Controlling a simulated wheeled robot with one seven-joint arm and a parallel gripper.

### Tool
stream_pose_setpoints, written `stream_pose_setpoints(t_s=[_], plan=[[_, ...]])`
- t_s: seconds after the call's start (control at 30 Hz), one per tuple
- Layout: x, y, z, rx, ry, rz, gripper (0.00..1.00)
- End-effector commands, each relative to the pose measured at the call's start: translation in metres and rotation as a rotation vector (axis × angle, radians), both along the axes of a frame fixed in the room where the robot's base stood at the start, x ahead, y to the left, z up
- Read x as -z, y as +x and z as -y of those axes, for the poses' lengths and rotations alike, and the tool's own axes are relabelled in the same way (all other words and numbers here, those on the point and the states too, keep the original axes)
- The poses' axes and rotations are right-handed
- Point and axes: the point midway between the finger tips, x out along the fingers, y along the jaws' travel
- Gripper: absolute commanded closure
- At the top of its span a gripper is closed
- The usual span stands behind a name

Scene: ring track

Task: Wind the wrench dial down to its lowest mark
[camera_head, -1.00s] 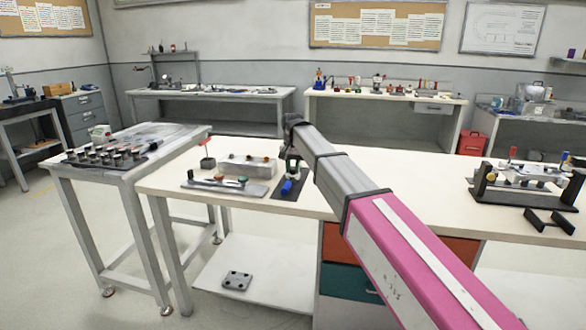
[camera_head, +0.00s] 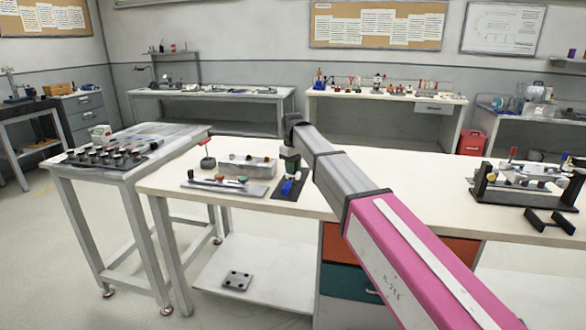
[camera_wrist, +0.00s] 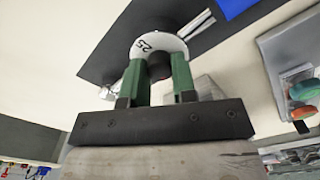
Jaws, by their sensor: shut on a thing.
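The wrench dial (camera_wrist: 172,46) shows in the wrist view as a white disc with the number 25 on it and a dark knob at its middle. My gripper (camera_wrist: 158,72) has green fingers on both sides of that knob and is shut on it. In the head view my gripper (camera_head: 289,160) is at the dark mat (camera_head: 292,192) on the bench, mostly hidden by my arm. A blue handle (camera_head: 288,186) lies on the mat just in front of it. A blue part (camera_wrist: 236,6) also shows at the top of the wrist view. The dial's other marks are hidden.
A grey block (camera_head: 248,166) and a tray (camera_head: 226,186) with coloured knobs lie left of the mat. A black-framed fixture (camera_head: 525,183) stands at the right end of the bench (camera_head: 400,190). The bench between is clear. A side table (camera_head: 160,139) adjoins at left.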

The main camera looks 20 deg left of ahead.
Motion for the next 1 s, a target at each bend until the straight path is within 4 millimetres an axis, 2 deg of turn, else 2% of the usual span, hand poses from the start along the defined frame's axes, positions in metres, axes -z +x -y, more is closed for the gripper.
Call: stream_pose_setpoints(t_s=[0.4, 1.0], plan=[[0.0004, -0.0003, -0.0003, -0.253, 0.0, 0.0, 0.98], [0.0004, -0.0004, -0.0003, -0.316, 0.0, 0.0, 0.98]])
